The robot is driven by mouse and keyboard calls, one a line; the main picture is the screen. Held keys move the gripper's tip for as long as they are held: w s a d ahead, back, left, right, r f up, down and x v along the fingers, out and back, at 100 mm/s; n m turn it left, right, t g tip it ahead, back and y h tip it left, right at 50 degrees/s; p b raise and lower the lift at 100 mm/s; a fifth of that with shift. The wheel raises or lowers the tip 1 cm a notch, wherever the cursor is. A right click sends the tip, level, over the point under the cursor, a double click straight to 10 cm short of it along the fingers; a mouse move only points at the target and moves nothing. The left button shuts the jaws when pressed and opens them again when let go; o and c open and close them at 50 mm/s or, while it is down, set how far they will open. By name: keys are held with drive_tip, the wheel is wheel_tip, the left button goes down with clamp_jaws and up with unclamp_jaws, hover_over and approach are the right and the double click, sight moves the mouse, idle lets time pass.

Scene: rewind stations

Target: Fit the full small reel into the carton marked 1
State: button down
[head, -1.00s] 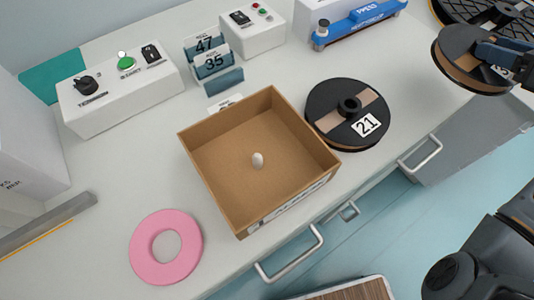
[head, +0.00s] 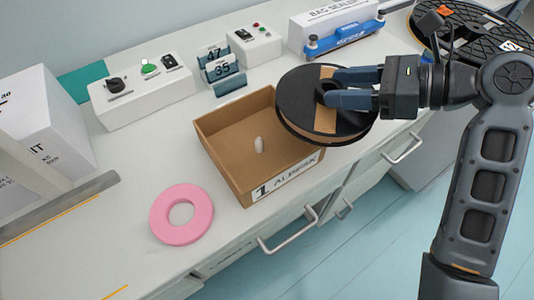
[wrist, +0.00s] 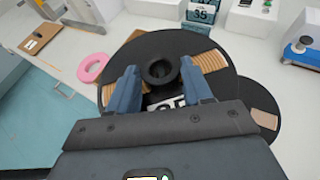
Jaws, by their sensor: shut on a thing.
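The open cardboard carton (head: 222,150) stands on the bench, with a label reading 1 on its front side. A small white rounded piece (head: 259,145) is on its floor. My gripper (head: 327,88) is shut on the hub of a black reel (head: 294,98) with brown winding showing through its flange. The reel is held above the carton's right side, slightly tilted, and hides that corner. In the wrist view my fingers (wrist: 160,72) close on both sides of the hub of the same reel (wrist: 190,42). A label below the hub is partly covered.
Another black reel (wrist: 262,105) lies beyond the held one in the wrist view. A pink ring (head: 196,228) lies left of the carton. Switch boxes (head: 145,95), number cards (head: 222,68) and a blue sealer (head: 343,36) stand behind. A large reel (head: 470,30) is at right.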

drive_tip(key=shift+s+a, duration=0.2)
drive_tip(key=shift+a, duration=0.2)
drive_tip(key=shift+w+a+f, duration=0.2)
drive_tip(key=shift+a+f, duration=2.55)
drive_tip(key=shift+a, duration=0.1)
drive_tip(key=shift+w+a+f, duration=0.2)
drive_tip(key=shift+a+f, duration=2.5)
drive_tip(key=shift+a, duration=0.15)
drive_tip(key=shift+f, duration=0.25)
